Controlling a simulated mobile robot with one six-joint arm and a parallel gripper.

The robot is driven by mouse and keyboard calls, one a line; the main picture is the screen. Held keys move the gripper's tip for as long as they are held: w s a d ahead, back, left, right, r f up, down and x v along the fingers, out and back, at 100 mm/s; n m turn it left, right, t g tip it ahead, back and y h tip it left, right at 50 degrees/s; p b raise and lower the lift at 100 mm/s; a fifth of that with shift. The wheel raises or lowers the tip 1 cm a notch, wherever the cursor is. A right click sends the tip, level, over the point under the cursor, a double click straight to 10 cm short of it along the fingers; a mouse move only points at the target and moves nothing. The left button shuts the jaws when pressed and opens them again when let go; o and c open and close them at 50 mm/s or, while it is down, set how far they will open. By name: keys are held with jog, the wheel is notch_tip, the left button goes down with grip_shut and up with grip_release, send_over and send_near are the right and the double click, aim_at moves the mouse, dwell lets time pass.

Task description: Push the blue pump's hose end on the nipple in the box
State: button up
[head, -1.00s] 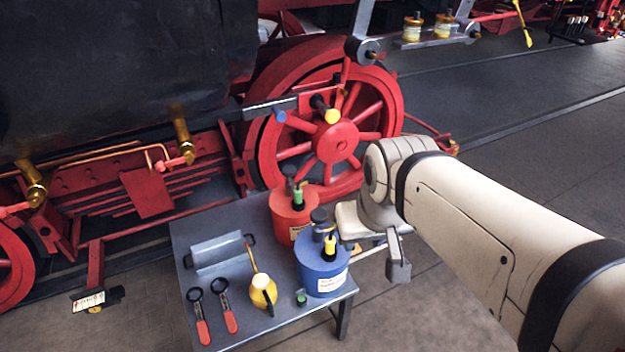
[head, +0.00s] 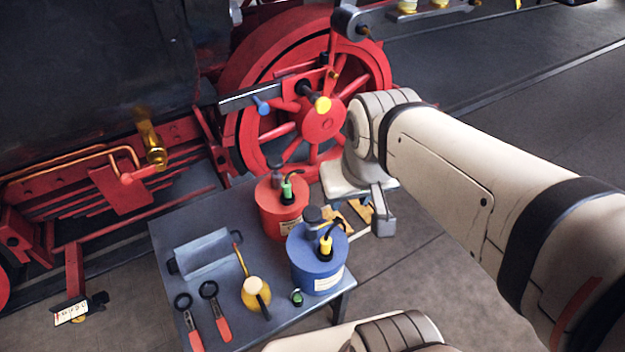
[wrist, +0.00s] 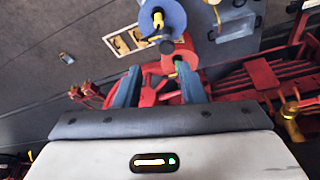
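The blue pump (head: 318,272) stands on the grey table's right front corner, with a black hose and a yellow hose end (head: 326,246) at its top. It also shows upside down in the wrist view (wrist: 172,14). My gripper (head: 372,212) hangs right of the blue pump, beyond the table's edge, touching nothing that I can see. In the wrist view my gripper (wrist: 160,76) has its two fingers apart with nothing held between them. The red pump (head: 283,215), with a green hose end (head: 287,191), stands behind the blue one. I cannot make out the nipple or its box for sure.
The grey table (head: 190,237) also holds a yellow oil can (head: 256,292), two red-handled tools (head: 217,312), a grey tray-like piece and a small green-topped item. The locomotive's red wheel (head: 322,122) stands close behind. A tray with yellow compartments (wrist: 130,40) lies on the floor.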

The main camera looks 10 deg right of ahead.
jog(key=shift+o, duration=1.2)
jog(key=shift+w+f, duration=0.3)
jog(key=shift+f, duration=0.1)
jog(key=m+g+b, duration=0.3)
jog(key=m+b, duration=0.6)
jog(key=m, duration=0.5)
send_over(326, 239)
notch_tip(326, 239, down, 27)
jog(key=shift+s+f, duration=0.15)
jog(key=shift+f, duration=0.6)
notch_tip(326, 239, down, 9)
jog(key=b, duration=0.7)
jog(key=shift+r, duration=0.15)
jog(key=shift+c, duration=0.5)
jog(key=c, duration=0.9)
